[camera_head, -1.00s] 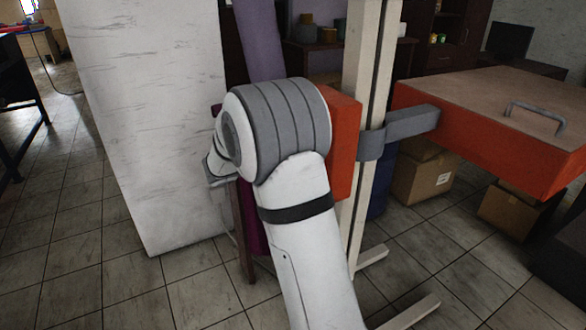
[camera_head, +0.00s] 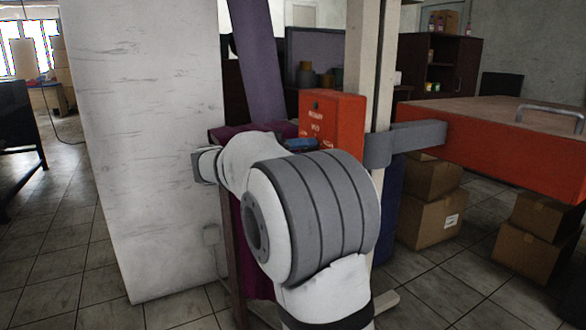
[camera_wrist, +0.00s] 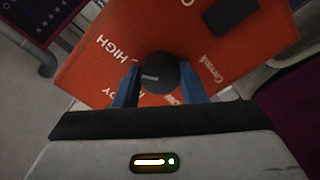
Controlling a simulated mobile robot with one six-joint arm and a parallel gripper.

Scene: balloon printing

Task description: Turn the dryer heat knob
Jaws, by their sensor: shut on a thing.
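The orange dryer control box (camera_head: 335,110) is fixed to a pale upright post in the head view, with white lettering on its face. The wrist view shows the box face (camera_wrist: 120,50) close up, with "HIGH" and other lettering, part of it hidden. The round black heat knob (camera_wrist: 160,74) sits between the two blue fingers of my gripper (camera_wrist: 158,88). My gripper is shut on the knob, one finger on each side. In the head view my arm hides the lower part of the box and most of the gripper.
A dark rectangular part (camera_wrist: 228,12) lies on the box face beyond the knob. The orange dryer platen (camera_head: 500,135) with a metal handle extends right from the post. A white panel (camera_head: 145,150) stands left, and cardboard boxes (camera_head: 430,215) sit on the floor below the platen.

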